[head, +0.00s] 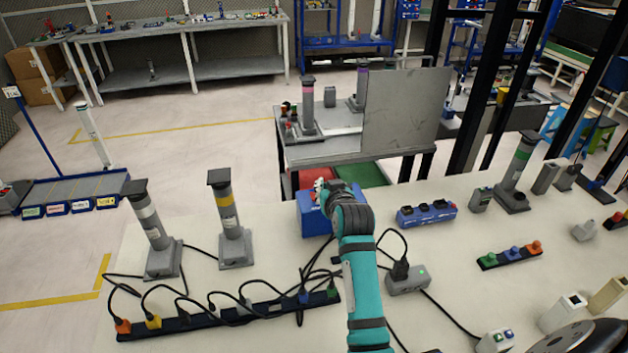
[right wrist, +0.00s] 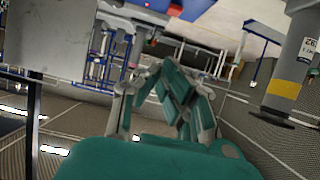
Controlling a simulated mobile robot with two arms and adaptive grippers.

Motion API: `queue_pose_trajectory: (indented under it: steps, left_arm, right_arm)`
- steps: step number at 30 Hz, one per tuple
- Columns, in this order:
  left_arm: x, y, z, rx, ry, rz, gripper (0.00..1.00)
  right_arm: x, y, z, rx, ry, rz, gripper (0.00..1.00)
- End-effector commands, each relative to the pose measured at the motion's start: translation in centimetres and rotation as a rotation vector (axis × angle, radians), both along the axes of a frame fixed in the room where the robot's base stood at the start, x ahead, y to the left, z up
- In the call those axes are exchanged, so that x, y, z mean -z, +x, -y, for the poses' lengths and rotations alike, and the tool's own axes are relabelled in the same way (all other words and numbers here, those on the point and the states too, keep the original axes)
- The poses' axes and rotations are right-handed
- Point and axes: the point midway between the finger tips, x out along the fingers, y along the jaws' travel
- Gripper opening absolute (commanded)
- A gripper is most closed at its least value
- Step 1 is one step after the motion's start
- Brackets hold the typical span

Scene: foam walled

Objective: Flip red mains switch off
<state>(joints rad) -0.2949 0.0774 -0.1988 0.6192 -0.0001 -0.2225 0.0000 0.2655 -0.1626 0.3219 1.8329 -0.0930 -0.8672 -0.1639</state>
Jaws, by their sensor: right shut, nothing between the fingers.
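A blue box (head: 312,224) stands on the white table near the back edge, in the middle of the head view. My right gripper (head: 322,188) is over this box, shut and empty, and hides part of its top. A small red part (head: 314,196) shows beside the fingers; I cannot tell its position or whether the gripper touches it. In the right wrist view the gripper (right wrist: 160,72) is seen from behind, and a blue surface (right wrist: 196,9) with a red part (right wrist: 175,8) shows beyond it at the top. My left gripper is not in view.
Two grey posts, one white-banded (head: 148,218) and one yellow-banded (head: 226,212), stand left of the box. A power strip (head: 235,317) with several cables lies in front. A blue unit (head: 427,213) and a grey adapter (head: 408,280) are to the right.

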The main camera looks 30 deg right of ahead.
Motion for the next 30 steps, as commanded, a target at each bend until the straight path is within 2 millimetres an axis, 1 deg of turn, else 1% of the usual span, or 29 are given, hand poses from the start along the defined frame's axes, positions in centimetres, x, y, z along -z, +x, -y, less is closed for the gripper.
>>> queue_pose_trajectory:
  steps: [1,4,9,13,17,21,27,29,30]
  left_arm:
    - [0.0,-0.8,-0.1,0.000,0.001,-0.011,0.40]
    - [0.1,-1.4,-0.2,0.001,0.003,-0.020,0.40]
    - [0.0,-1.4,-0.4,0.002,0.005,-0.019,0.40]
    - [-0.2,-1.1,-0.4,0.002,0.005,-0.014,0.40]
    - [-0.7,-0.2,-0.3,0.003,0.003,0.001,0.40]
    - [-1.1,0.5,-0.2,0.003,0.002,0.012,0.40]
    - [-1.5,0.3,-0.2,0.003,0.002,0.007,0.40]
    - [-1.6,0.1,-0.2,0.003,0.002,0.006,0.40]
    - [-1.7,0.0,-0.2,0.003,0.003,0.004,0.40]
  right_arm:
    - [0.0,0.0,0.0,0.000,0.000,0.000,0.00]
    - [0.0,0.0,0.0,0.000,0.000,0.000,0.00]
    - [0.0,0.1,0.0,0.000,0.000,-0.001,0.00]
    - [0.3,1.0,0.3,0.000,0.000,-0.001,0.00]
    - [1.0,2.8,0.7,0.000,0.001,-0.001,0.00]
    - [2.1,5.1,1.3,-0.001,0.002,-0.002,0.00]
    - [3.5,8.1,2.1,-0.001,0.002,-0.002,0.00]
    - [3.8,8.9,2.3,-0.001,0.002,-0.001,0.00]
    - [4.3,9.0,2.3,-0.001,0.003,-0.005,0.00]
